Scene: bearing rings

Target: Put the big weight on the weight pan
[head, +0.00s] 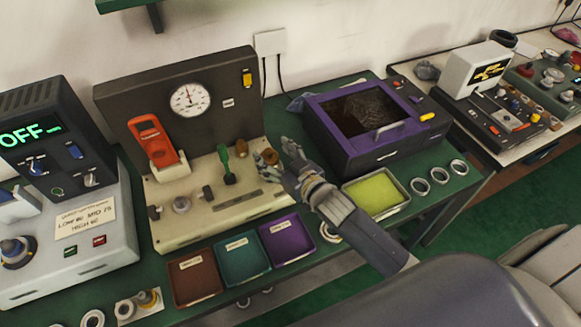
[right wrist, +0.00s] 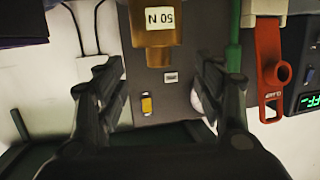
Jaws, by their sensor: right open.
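A brass weight marked 50 N (right wrist: 152,37) shows in the right wrist view, at the top middle and partly cut off. In the head view a brass piece (head: 270,157) shows at my right gripper (head: 278,155); it looks like this weight. My right gripper is open, also in the right wrist view (right wrist: 160,75), with its fingers apart on either side of the weight's line. I see no finger contact. I cannot tell which part is the weight pan. My left gripper is out of view.
A green lever (head: 226,165) and an orange handle (head: 152,140) stand left of my gripper. Brown, teal and purple trays (head: 288,238) lie in front. A purple-framed box (head: 365,110) and a yellow-green tray (head: 375,192) are to the right. Several rings lie along the bench edge.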

